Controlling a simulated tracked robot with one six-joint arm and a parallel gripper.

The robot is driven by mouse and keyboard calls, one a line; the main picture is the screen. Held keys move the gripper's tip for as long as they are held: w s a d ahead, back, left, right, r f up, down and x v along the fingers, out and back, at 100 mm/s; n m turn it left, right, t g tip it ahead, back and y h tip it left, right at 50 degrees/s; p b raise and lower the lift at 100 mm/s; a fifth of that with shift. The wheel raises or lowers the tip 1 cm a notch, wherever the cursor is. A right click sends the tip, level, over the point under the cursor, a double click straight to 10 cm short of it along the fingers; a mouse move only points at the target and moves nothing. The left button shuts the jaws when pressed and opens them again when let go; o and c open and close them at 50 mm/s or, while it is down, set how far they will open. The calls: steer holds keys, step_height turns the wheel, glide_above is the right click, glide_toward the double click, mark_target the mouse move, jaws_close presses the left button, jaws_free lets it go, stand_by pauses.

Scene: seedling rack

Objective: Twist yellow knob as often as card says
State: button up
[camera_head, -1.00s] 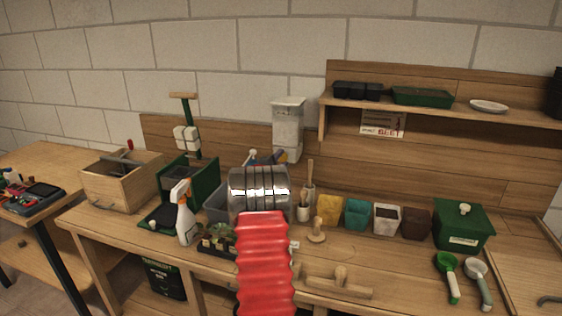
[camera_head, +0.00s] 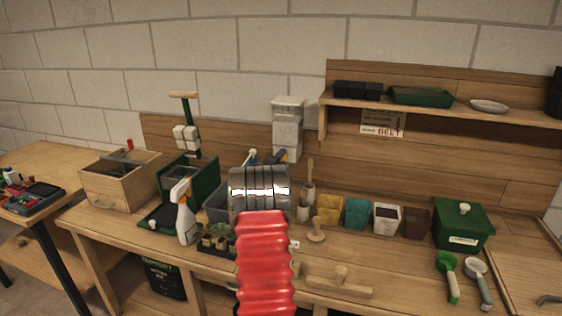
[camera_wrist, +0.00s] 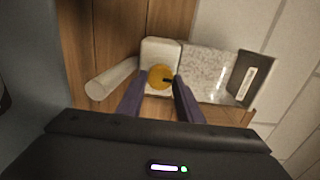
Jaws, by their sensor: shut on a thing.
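The yellow knob (camera_wrist: 157,75) sits on the pale front of a dispenser in the wrist view, with a dark mark on its right side. My gripper (camera_wrist: 162,82) has one finger on each side of the knob and is shut on it. The dispenser's clear hopper (camera_wrist: 208,72) holds speckled contents, and a pale cylinder (camera_wrist: 111,79) juts out at left.
A spray bottle (camera_head: 184,215) and a seedling tray (camera_head: 216,243) stand left of my arm. Several small pots, such as a yellow one (camera_head: 330,209), line the right. A green lidded box (camera_head: 463,224) and scoops (camera_head: 449,276) are farther right. A shelf (camera_head: 440,105) overhangs the back.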

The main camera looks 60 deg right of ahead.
steer(key=o, duration=0.7)
steer(key=shift+s+f, duration=0.2)
steer(key=shift+f, duration=0.05)
steer(key=o, duration=0.3)
steer(key=shift+w+r, duration=0.1)
steer(key=shift+r, duration=0.05)
steer(key=shift+a, duration=0.1)
steer(key=a, duration=0.4)
steer(key=s+a, duration=0.1)
steer(key=a, duration=0.4)
steer(key=s+a, duration=0.1)
steer(key=a, duration=0.3)
steer(key=shift+a, duration=0.2)
